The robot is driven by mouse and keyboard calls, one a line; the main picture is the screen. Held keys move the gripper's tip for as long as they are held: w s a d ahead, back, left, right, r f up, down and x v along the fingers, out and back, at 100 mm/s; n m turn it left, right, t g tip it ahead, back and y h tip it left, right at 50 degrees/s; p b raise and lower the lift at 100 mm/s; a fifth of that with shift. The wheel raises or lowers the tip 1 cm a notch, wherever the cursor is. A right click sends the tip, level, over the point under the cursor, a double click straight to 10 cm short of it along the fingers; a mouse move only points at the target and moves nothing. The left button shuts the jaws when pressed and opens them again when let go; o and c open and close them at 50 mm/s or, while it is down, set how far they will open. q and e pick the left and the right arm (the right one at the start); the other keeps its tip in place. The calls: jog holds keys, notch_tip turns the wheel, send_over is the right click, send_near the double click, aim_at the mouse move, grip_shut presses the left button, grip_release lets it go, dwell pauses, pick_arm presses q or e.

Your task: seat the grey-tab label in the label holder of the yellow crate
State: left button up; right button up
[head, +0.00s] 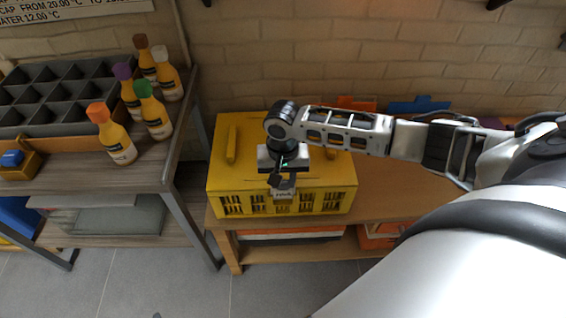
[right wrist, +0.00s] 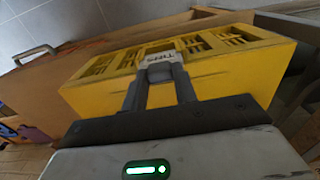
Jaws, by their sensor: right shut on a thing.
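The yellow crate (head: 230,180) sits on the wooden bench, its slotted front facing me. It also shows in the right wrist view (right wrist: 222,75). My right gripper (head: 283,183) reaches over the crate lid and points down at the middle of its front. In the right wrist view its two fingers (right wrist: 160,75) are shut on the grey-tab label (right wrist: 161,57), whose pale face carries dark lettering. The label is at the crate's front wall. The label holder is hidden behind the label and fingers, and I cannot tell whether the label is inside it. My left gripper is not in view.
A wooden bench (head: 385,195) carries the crate, with bare top to its right. Orange and blue bins (head: 418,105) stand behind my right arm. At left, a table (head: 150,170) holds several bottles (head: 118,140) and a dark divided crate (head: 60,95).

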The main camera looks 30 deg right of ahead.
aim_at(283, 191)
jog(key=shift+f+b, duration=0.45)
jog(key=shift+f, duration=0.7)
jog(key=o, duration=1.1)
